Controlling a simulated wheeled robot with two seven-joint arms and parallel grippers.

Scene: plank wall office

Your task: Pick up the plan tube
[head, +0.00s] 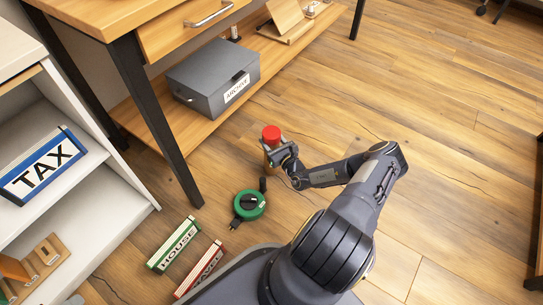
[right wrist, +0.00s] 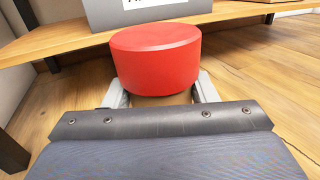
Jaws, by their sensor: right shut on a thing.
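The plan tube (head: 271,133) has a red cap and stands upright in the middle of the head view, near the shelf under the desk. In the right wrist view its red cap (right wrist: 156,60) fills the upper middle, with a strip of brown body below it. My right gripper (head: 275,150) is shut on the tube just below the cap. In the right wrist view the fingers of the right gripper (right wrist: 161,97) sit on either side of the brown body. The tube's lower part is hidden, so I cannot tell whether it touches the floor. My left gripper is not in view.
A grey archive box (head: 205,85) sits on the low wooden shelf (head: 285,57). A black desk leg (head: 155,105) stands at left. A green cable reel (head: 249,205) and two binders, HOUSE (head: 173,245) and TRAVEL (head: 200,271), lie on the floor. The floor at right is open.

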